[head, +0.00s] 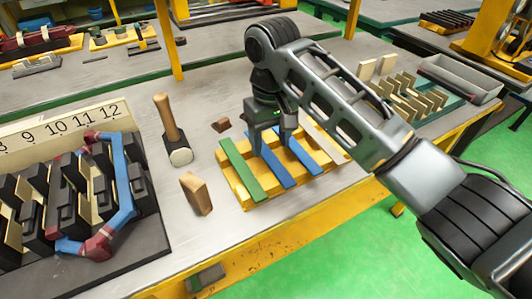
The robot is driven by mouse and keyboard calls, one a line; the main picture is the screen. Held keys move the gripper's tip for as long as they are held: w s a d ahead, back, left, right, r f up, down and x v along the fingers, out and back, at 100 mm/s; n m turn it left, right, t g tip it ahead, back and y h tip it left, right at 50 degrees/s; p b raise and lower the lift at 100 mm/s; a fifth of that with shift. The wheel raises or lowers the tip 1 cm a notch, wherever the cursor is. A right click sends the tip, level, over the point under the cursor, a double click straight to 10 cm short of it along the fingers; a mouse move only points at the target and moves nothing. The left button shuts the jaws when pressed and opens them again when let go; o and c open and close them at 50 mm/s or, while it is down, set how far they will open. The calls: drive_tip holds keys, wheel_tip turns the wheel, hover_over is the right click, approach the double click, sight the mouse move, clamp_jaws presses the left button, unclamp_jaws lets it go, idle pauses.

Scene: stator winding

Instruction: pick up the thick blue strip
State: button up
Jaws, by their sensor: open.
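Two blue strips lie side by side on a yellow slatted rack (243,194): a left blue strip (282,174) and a right blue strip (303,156). I cannot tell for sure which is the thicker one. A green strip (241,168) lies to their left and a pale strip (328,143) to their right. My gripper (273,148) points down over the rack with its fingers apart, one on each side of the left blue strip's upper part. It holds nothing that I can see. The fingers and the arm hide the far ends of the blue strips.
A mallet (178,152) and a wooden block (196,193) stand left of the rack. A stator piece (75,200) with a blue and red coil fills the left. Pale zigzag pieces (408,100) and a grey bin (460,78) lie at right.

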sight(271, 158)
drive_tip(key=shift+f, duration=1.7)
clamp_jaws()
